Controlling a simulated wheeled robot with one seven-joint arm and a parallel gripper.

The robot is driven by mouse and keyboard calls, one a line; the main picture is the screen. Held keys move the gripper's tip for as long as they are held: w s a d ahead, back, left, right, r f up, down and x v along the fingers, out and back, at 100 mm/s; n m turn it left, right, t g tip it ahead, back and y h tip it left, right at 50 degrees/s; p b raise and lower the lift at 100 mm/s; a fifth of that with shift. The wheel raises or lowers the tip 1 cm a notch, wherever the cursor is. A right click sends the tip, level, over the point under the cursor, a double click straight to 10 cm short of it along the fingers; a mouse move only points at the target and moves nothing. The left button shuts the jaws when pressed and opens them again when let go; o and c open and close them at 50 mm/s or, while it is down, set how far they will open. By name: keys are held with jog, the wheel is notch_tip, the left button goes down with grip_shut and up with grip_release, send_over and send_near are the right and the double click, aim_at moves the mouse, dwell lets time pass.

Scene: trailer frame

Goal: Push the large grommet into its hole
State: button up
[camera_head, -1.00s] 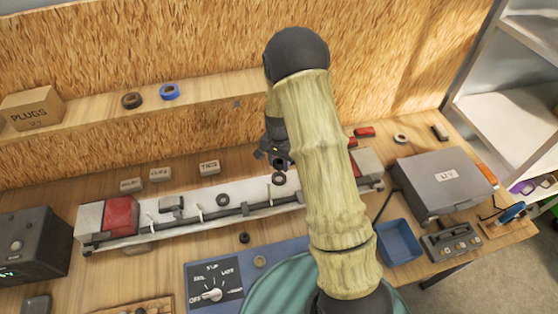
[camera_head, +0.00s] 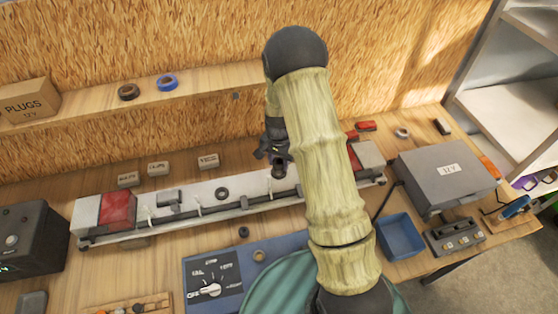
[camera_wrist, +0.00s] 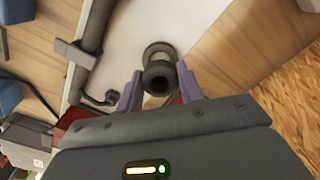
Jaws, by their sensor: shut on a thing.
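The large grommet (camera_wrist: 158,78) is a black ring between my gripper's two purple fingers in the wrist view. My gripper (camera_wrist: 159,88) is shut on it. Just beyond the grommet, a round grey rim (camera_wrist: 158,50) shows on the white trailer frame, partly hidden by the grommet. I cannot tell whether the two touch. In the head view, my gripper (camera_head: 277,160) is over the right half of the white frame (camera_head: 236,187), and the grommet is hard to make out. A dark ring (camera_head: 222,193) shows on the frame to its left.
A small black ring (camera_head: 244,232) lies on the bench in front of the frame. A dark bar with clips runs along the frame's front. A blue dial panel (camera_head: 228,278) is at the front, a blue tray (camera_head: 400,237) and grey case (camera_head: 446,181) at the right.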

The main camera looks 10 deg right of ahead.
jog(key=shift+f, duration=0.15)
jog(key=shift+f+b, duration=0.35)
jog(key=shift+f, duration=0.1)
jog(key=shift+f, duration=0.15)
dwell(0.4)
jog(key=shift+f+b, duration=0.45)
jog(key=shift+s+f, duration=0.15)
jog(key=shift+f, duration=0.1)
dwell(0.7)
